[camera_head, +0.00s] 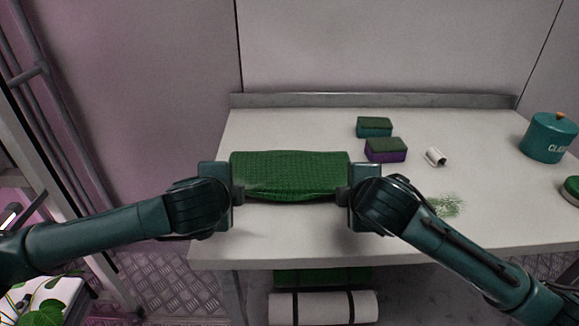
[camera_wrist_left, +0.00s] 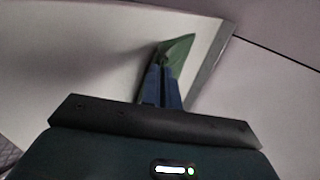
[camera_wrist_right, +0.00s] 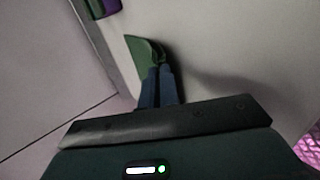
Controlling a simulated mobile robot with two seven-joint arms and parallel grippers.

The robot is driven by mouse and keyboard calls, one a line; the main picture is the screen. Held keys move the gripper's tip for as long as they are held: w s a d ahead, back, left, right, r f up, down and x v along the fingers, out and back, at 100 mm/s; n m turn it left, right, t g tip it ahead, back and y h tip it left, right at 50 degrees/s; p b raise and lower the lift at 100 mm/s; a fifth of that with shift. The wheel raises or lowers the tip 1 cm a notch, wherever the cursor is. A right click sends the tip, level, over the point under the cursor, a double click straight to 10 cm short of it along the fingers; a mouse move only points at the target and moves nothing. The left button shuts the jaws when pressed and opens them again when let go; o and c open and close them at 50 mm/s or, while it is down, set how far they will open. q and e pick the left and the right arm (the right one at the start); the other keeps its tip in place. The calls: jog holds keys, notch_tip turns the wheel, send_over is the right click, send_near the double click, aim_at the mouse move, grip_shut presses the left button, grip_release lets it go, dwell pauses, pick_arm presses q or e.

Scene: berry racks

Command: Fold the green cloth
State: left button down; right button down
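The green cloth (camera_head: 290,173) is held stretched between my two grippers over the front left part of the white table (camera_head: 300,240). Its top is flat and its front edge sags a little. My left gripper (camera_head: 236,192) is shut on the cloth's left end; the cloth (camera_wrist_left: 176,52) shows beyond the blue fingers (camera_wrist_left: 162,88) in the left wrist view. My right gripper (camera_head: 345,192) is shut on the right end; the cloth (camera_wrist_right: 143,50) also shows at the fingers (camera_wrist_right: 158,86) in the right wrist view. Whether the cloth's underside touches the table is hard to tell.
Two sponges, one teal (camera_head: 374,128) and one purple (camera_head: 386,151), lie behind and right of the cloth. A small white cylinder (camera_head: 435,157) lies beside them. Green crumbs (camera_head: 446,205) are right of my right gripper. A teal canister (camera_head: 548,140) stands at the far right.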

pick_arm(q)
jog(key=shift+s+a+f, duration=0.15)
jog(key=shift+s+f, duration=0.05)
jog(key=shift+f, duration=0.05)
pick_arm(e)
jog(key=shift+s+f, duration=0.2)
jog(key=shift+s, duration=0.05)
pick_arm(q)
jog(key=c, duration=2.1)
grip_release()
pick_arm(e)
jog(key=c, duration=2.1)
grip_release()
